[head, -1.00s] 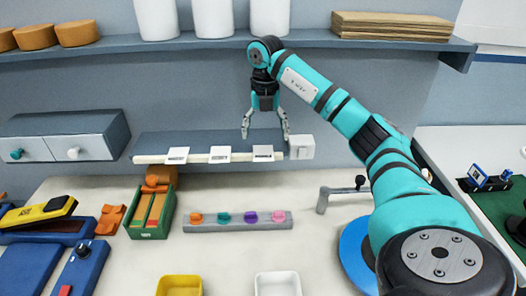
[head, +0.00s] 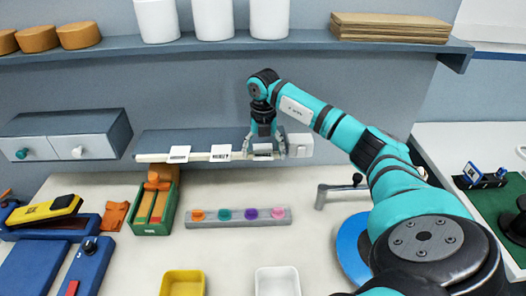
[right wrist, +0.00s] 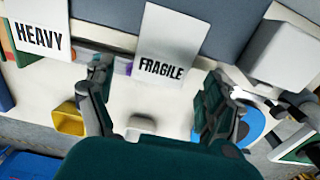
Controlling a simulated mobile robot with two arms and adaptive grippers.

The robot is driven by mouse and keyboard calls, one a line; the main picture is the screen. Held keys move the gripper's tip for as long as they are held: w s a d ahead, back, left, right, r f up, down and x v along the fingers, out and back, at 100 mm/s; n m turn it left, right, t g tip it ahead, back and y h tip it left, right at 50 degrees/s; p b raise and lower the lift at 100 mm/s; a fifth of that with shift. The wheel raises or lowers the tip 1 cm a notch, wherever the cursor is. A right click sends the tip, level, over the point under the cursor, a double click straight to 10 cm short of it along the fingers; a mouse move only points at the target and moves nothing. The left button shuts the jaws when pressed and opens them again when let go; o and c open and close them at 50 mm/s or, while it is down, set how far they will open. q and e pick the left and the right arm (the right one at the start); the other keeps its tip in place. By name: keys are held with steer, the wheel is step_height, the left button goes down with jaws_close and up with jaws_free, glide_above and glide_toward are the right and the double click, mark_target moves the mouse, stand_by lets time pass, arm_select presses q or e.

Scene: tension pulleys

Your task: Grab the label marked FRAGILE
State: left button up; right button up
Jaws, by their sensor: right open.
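The FRAGILE label (right wrist: 163,42) is a white card with black print, hanging at the shelf's front edge. In the head view it is the rightmost of three white labels (head: 262,148), partly covered by my gripper. My right gripper (head: 265,153) is open over it, with one finger on each side. In the right wrist view the fingers of my right gripper (right wrist: 160,88) stand apart, left and right of the label's lower edge. No contact with the label shows. My left gripper is not in view.
The HEAVY label (right wrist: 38,38) hangs left of the FRAGILE label. A white box (head: 300,146) sits close on the right at the shelf's end. Below are a grey strip with coloured knobs (head: 238,217), a green bin (head: 150,228) and a metal lever (head: 340,188).

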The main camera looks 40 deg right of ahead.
steer(key=shift+f, duration=0.25)
stand_by(0.4)
steer(key=shift+s, duration=0.15)
steer(key=c, duration=0.9)
steer(key=shift+o, duration=0.2)
